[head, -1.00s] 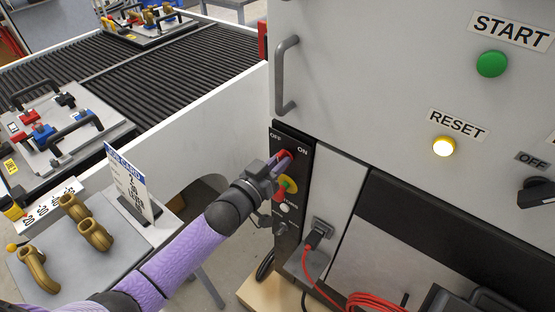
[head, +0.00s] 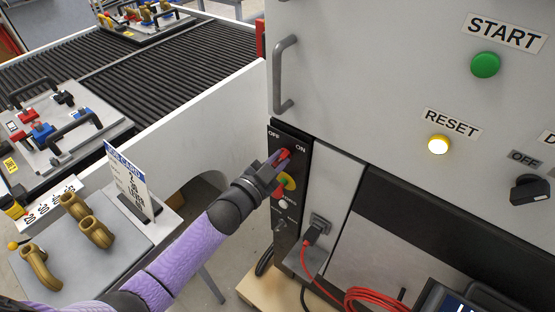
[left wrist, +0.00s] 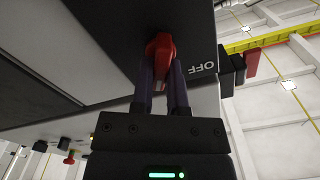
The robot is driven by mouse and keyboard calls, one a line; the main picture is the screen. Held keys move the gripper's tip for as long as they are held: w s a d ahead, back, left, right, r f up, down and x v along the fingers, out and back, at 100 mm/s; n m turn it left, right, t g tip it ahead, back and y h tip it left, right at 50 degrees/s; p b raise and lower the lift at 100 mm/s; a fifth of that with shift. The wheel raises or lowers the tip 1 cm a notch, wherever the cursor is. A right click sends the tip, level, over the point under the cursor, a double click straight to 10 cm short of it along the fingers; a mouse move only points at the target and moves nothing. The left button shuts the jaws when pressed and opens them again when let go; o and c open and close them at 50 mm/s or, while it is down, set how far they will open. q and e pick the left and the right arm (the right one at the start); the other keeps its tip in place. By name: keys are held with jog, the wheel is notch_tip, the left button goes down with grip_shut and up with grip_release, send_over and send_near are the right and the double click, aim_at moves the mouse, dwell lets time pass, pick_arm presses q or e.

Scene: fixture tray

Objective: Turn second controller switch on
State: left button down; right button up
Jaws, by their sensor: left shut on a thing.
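The controller panel (head: 290,222) is a narrow black strip at the machine's lower left edge, with OFF and ON labels at its top. A red switch knob (head: 285,153) sits just below those labels, toward the ON side. My left gripper (head: 279,159) is at the knob, its purple fingers closed around it. In the left wrist view the red knob (left wrist: 160,48) stands between the two fingers, near the OFF label. A second switch lower on the panel, red on a yellow plate (head: 289,181), is partly hidden by the gripper. My right gripper is not in view.
A grey handle (head: 284,75) sticks out of the cabinet above the panel. A green START button (head: 486,65), a lit RESET button (head: 438,145) and a black knob (head: 530,190) are at right. A fixture tray (head: 60,125) and a sign (head: 128,185) stand at left.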

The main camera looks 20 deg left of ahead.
pick_arm(q)
jog(key=shift+f, duration=0.1)
dwell(0.3)
jog(key=c, duration=0.6)
grip_release()
jog(key=p+v, duration=0.1)
jog(key=v, duration=0.9)
